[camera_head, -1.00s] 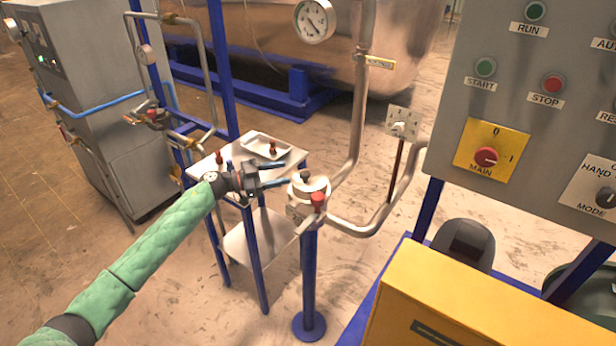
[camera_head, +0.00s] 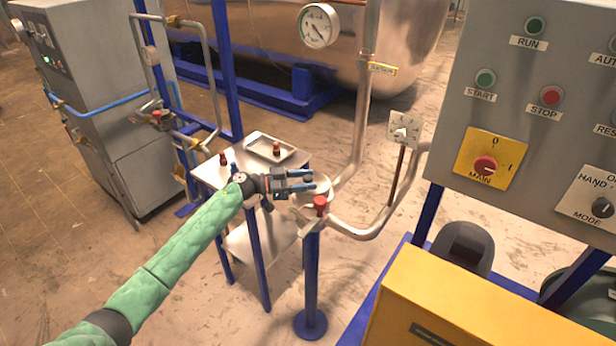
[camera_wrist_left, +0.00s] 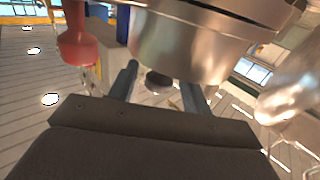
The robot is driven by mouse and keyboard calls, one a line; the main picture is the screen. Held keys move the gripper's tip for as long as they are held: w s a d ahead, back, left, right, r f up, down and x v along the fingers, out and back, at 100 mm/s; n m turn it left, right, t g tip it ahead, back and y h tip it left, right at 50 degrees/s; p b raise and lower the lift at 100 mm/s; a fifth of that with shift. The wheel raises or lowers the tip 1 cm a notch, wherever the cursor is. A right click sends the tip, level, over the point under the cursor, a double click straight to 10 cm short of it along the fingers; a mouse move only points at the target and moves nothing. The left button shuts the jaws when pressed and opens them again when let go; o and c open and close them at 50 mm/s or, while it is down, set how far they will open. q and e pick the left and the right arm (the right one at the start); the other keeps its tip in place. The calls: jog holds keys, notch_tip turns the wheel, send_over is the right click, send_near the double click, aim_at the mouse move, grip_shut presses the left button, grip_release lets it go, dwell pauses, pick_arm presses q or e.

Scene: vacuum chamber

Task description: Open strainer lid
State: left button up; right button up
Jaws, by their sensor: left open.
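The strainer is a metal pot (camera_head: 326,190) on a blue post, with a red knob (camera_head: 320,205) on its near side. My left gripper (camera_head: 311,180) is open, its blue-grey fingers reaching over the strainer's top from the left. They cover most of the lid and its black knob in the head view. In the left wrist view, the shiny round metal body (camera_wrist_left: 195,45) is just ahead of the fingers. A dark round knob (camera_wrist_left: 158,78) shows between them, with no clear contact. The red knob (camera_wrist_left: 78,42) is at the left there. My right gripper is not in view.
A small table (camera_head: 215,175) behind my gripper holds a white tray (camera_head: 255,137) and small red-brown items. Bent metal pipes (camera_head: 365,110) rise behind the strainer. The grey control panel (camera_head: 530,120) and a yellow box (camera_head: 480,300) stand to the right.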

pick_arm(q)
jog(key=shift+w+d, duration=0.1)
jog(key=shift+d, duration=0.4)
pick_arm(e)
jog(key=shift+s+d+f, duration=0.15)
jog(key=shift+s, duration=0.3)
pick_arm(q)
grip_shut()
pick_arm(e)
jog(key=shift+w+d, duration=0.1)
pick_arm(q)
jog(key=shift+w, duration=0.1)
jog(key=shift+r, duration=0.15)
